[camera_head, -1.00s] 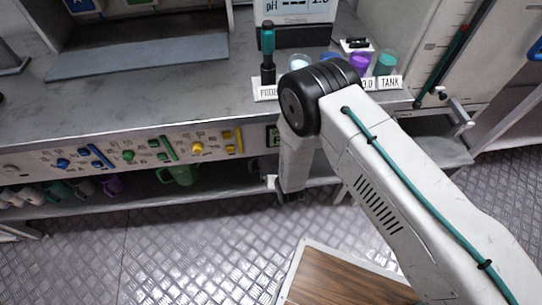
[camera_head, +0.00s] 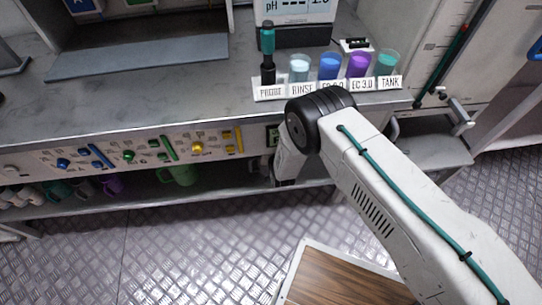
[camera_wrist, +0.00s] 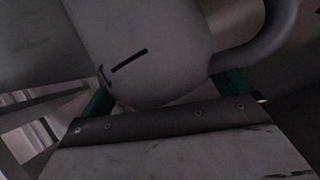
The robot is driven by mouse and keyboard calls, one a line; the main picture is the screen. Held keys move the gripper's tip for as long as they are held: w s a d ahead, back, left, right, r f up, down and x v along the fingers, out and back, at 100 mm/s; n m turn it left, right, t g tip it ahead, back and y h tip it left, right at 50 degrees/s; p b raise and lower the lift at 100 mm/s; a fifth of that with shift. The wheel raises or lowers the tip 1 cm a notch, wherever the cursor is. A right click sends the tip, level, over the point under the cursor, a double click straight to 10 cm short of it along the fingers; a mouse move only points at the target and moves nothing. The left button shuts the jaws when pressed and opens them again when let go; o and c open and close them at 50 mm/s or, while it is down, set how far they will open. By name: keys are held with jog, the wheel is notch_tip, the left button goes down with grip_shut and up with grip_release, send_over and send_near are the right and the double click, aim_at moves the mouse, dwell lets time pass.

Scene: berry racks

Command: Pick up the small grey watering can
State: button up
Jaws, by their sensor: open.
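In the wrist view a grey, rounded vessel (camera_wrist: 150,45) with a curved handle at its right and a short dark mark on its side fills the upper middle. It looks like the small grey watering can; its spout is not seen. My gripper (camera_wrist: 166,95) is open, with one teal finger at each side of the vessel's lower part. I cannot tell whether the fingers touch it. In the head view my forearm reaches to the bench's lower shelf (camera_head: 225,199), and the gripper's fingers are hidden there.
A green can (camera_head: 180,175) and several mugs or cans stand on the lower shelf to the left. The bench top (camera_head: 150,115) above carries a teal-topped probe (camera_head: 267,55) and several labelled cups. A wood-topped platform (camera_head: 345,280) is at the bottom.

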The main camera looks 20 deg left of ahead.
jog(key=c, duration=0.9)
jog(key=shift+c, duration=0.3)
jog(key=shift+r, duration=0.1)
